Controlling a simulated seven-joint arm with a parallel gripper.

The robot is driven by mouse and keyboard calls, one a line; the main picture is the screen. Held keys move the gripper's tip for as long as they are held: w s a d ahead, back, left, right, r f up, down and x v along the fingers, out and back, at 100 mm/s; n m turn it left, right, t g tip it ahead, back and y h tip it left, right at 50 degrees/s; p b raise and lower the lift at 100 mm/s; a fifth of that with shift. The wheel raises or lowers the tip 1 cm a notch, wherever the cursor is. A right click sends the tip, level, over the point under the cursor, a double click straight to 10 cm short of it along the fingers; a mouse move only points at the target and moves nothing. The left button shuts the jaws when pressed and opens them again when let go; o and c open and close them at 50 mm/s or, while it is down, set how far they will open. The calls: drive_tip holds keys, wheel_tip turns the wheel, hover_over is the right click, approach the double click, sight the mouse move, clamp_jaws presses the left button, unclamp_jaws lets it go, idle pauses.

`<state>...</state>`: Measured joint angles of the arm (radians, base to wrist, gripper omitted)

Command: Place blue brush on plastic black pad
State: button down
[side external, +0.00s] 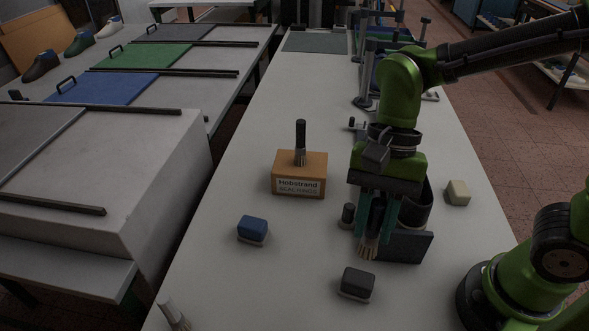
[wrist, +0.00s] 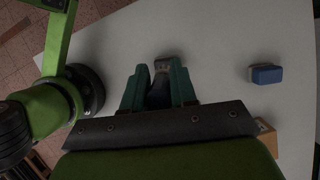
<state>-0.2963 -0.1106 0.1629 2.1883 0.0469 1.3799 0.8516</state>
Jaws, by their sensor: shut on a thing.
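The blue brush (side external: 252,229) is a small blue block with a pale underside. It sits on the table left of my gripper, well apart from it; in the wrist view the blue brush (wrist: 266,74) is at the right. My gripper (side external: 374,222) has teal fingers, shut on a dark-handled brush (side external: 368,248) with pale bristles pointing down; in the wrist view my gripper (wrist: 159,78) has a dark thing between its fingers. A flat black piece (side external: 408,246), possibly the plastic black pad, is just right of the fingers, partly hidden by them.
An orange box (side external: 299,187) labelled Hobstrand carries an upright brush (side external: 300,143). A black block (side external: 357,281) is in front of my gripper, a beige block (side external: 457,192) to its right. Another brush (side external: 173,313) is at the bottom edge. The table between the blue brush and my gripper is clear.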

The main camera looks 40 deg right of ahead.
sight(365, 257)
wheel_tip(365, 257, down, 3)
drive_tip(key=shift+s+f, duration=0.1)
drive_tip(key=shift+f, duration=2.35)
drive_tip(key=shift+f, duration=0.1)
drive_tip(key=c, duration=0.9)
unclamp_jaws()
drive_tip(key=v, duration=1.2)
drive_tip(key=d+r+n+t+h, duration=0.1)
drive_tip(key=d+r+n+t, duration=0.2)
drive_tip(key=d+n+t, duration=0.4)
drive_tip(key=shift+w+d+t+h, duration=0.35)
drive_tip(key=shift+d+t, duration=1.05)
drive_tip(key=shift+d, duration=1.05)
